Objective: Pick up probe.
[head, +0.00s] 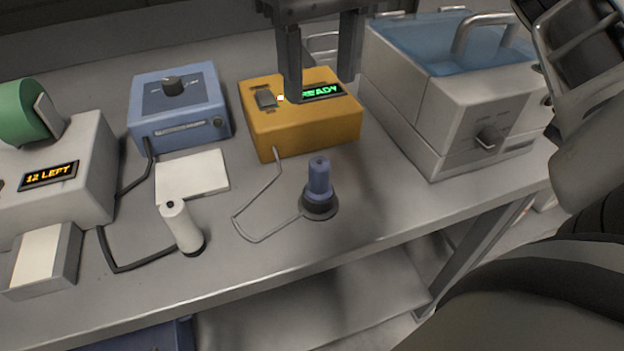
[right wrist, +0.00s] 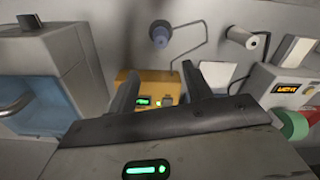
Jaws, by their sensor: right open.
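A blue probe-like cylinder (head: 319,178) stands upright in a dark round base on the bench, with a thin grey cable running to the yellow box (head: 305,135). It also shows in the right wrist view (right wrist: 159,35). A white cylinder (head: 181,227) with a dark base and a black cable stands to its left. I cannot tell from the frames which one the task calls the probe. My right gripper (head: 320,88) is open and empty, with its fingers over the yellow box, behind the blue cylinder and apart from it. My left gripper is not in view.
The yellow box shows a green "READY" display (head: 322,92). A blue box with a knob (head: 178,105) and a white "12 LEFT" device (head: 85,165) stand left. A water bath (head: 450,105) stands right. The bench front (head: 330,235) is clear.

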